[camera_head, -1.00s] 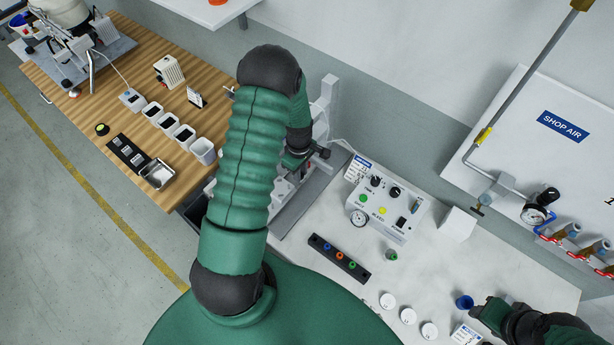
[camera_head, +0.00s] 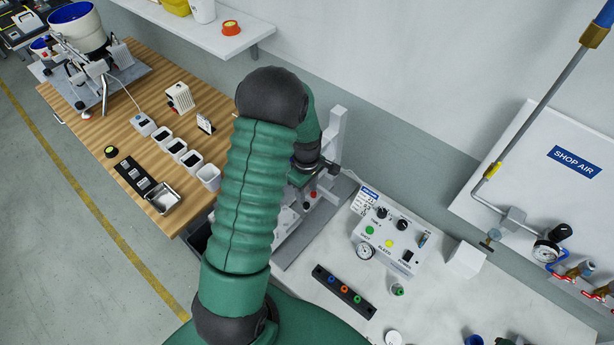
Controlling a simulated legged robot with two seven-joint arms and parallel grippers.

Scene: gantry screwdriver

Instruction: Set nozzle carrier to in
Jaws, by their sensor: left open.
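A grey gantry fixture (camera_head: 334,130) stands behind my left arm, its upright and base plate (camera_head: 322,225) showing right of the arm. My left gripper (camera_head: 318,172) is at the fixture, in front of the upright, and is open. My green forearm hides much of the fixture. A small red knob (camera_head: 313,195) shows just below the gripper. I cannot make out the nozzle carrier or its position, nor whether the gripper touches anything. My right gripper is out of the picture; at most a dark sliver of that arm shows at the bottom right edge.
A control box (camera_head: 390,230) with knobs and buttons stands on the white bench right of the fixture. A black strip with coloured inserts (camera_head: 344,290) lies before it. A wooden table (camera_head: 150,125) with small trays is at left. A shop-air panel (camera_head: 545,190) is at right.

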